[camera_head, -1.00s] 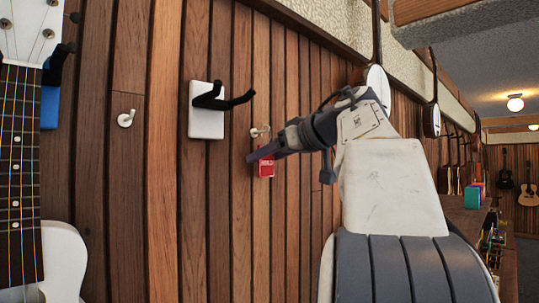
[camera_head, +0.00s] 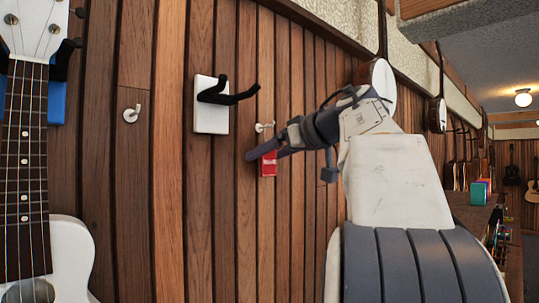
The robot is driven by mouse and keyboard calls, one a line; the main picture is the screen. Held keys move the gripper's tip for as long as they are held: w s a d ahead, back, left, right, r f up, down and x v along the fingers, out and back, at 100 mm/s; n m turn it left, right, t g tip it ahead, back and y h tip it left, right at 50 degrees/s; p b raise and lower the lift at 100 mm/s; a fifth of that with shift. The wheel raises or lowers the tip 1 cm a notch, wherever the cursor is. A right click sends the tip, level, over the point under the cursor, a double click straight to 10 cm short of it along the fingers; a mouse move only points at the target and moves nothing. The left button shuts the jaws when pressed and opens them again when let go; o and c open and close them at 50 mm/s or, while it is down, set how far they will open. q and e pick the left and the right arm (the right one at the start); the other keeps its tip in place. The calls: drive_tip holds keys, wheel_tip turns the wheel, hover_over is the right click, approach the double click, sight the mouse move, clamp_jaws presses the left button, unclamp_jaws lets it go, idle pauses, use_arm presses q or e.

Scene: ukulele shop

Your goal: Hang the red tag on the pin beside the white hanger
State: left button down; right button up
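The red tag (camera_head: 268,168) is at the fingers of my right gripper (camera_head: 252,155), close to the wooden wall. A dark finger crosses in front of the tag, and the gripper looks shut on it. A small pale pin (camera_head: 264,127) sticks out of the wall just above the tag, right of the white hanger (camera_head: 211,117) with black prongs. I cannot tell whether the tag's loop is around this pin. Another white pin (camera_head: 131,114) is on the wall left of the hanger and looks bare. My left gripper is not in view.
A white ukulele (camera_head: 70,258) hangs at the left, in front of a blue mount (camera_head: 57,103). Banjos (camera_head: 380,82) hang farther along the wall at the right.

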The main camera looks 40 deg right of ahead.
idle(0.3)
drive_tip(key=b+v, duration=0.1)
drive_tip(key=v, duration=0.9)
drive_tip(key=shift+s+b, duration=0.25)
drive_tip(key=shift+b, duration=0.05)
drive_tip(key=shift+s, duration=0.1)
